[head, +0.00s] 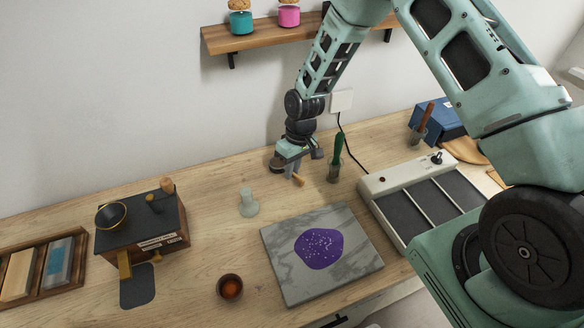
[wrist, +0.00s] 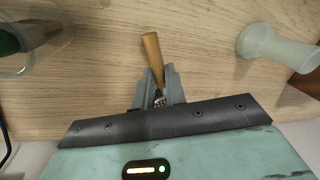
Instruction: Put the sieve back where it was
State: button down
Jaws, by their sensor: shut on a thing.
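My gripper (head: 290,173) is above the table near the wall, shut on a wooden-handled tool (head: 298,180). In the wrist view, the tool's tan handle (wrist: 151,48) points away from my gripper (wrist: 157,85), and a short metal part sits between the fingers. The tool's other end is hidden, so I cannot tell whether it is the sieve. A round, dark piece with a gold rim (head: 111,215) lies on top of a dark-topped wooden box (head: 160,240) at the left. It may be a sieve or a bowl.
A pale glass piece (head: 248,203) stands left of my gripper; a green-handled tool in a glass (head: 335,165) stands right. A marble slab (head: 280,265) with a purple patch lies in front. A small brown bowl (head: 230,288) and a grey-panelled device (head: 415,200) flank it.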

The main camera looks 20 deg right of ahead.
jog(key=shift+f, duration=0.5)
jog(key=c, duration=1.5)
grip_release()
jog(key=shift+f, duration=0.1)
jog(key=shift+o, duration=0.2)
notch_tip(320, 180, up, 7)
jog(key=d+b, duration=0.1)
jog(key=b, duration=0.2)
jog(key=s+a+r+n, duration=0.2)
jog(key=s+a+r, duration=0.7)
jog(key=r, duration=0.4)
jog(key=s+r, duration=0.3)
jog(key=s, duration=0.7)
jog(key=s+r+n+h, duration=0.1)
jog(key=s+r, duration=0.3)
jog(key=s, duration=0.6)
jog(key=shift+s+d+t, duration=0.3)
jog(key=shift+d+t, duration=0.05)
jog(key=shift+t, duration=0.05)
